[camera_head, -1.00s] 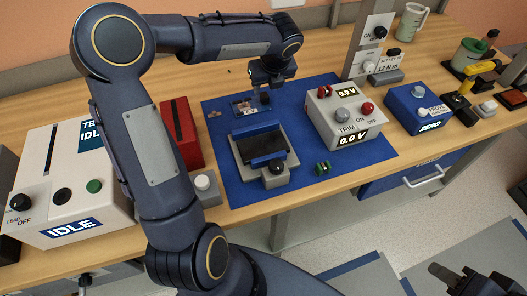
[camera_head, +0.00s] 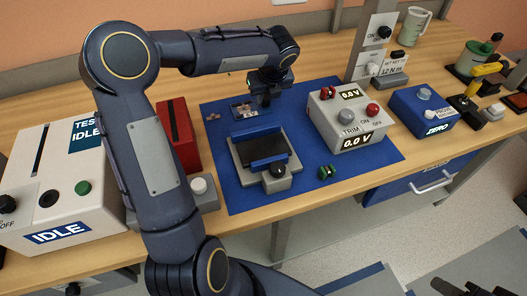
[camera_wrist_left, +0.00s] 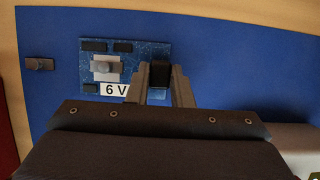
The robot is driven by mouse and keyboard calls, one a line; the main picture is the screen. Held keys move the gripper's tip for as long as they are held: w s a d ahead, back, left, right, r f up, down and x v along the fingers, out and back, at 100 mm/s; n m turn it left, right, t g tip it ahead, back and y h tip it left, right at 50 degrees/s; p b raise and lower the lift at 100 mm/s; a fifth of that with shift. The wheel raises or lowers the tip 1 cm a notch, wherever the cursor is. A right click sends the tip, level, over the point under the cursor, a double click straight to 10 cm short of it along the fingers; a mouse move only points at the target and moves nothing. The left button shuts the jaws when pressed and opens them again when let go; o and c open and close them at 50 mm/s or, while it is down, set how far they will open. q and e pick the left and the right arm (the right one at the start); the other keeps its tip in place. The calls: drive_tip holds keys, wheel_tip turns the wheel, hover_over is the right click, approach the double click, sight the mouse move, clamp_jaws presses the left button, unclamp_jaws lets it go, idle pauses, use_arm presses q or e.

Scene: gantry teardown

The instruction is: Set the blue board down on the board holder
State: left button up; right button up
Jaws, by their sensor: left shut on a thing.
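The blue board (camera_head: 243,111) lies flat at the back of the blue mat; I cannot tell whether it is slightly raised. In the left wrist view the board (camera_wrist_left: 146,50) carries dark chips, a grey part and a "6 V" label. My left gripper (camera_head: 265,99) points down at the board's right edge. In the wrist view its fingers (camera_wrist_left: 160,82) are shut on a black block at that edge. The board holder (camera_head: 240,167), a grey fixture with blue bars and a black knob, stands in front and is empty. My right gripper (camera_head: 472,288) shows only partly, at the bottom right.
A grey meter box (camera_head: 345,122) and a blue ZERO box (camera_head: 420,111) stand right of the holder. A red box (camera_head: 180,137) and white tester (camera_head: 62,190) stand left. A small part (camera_head: 213,117) lies left of the board. A green part (camera_head: 327,172) lies near the front edge.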

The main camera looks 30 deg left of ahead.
use_arm(q)
drive_tip(key=shift+r, duration=0.1)
clamp_jaws()
wheel_tip(320, 180, up, 6)
drive_tip(key=p, duration=0.6)
drive_tip(key=shift+d, duration=0.1)
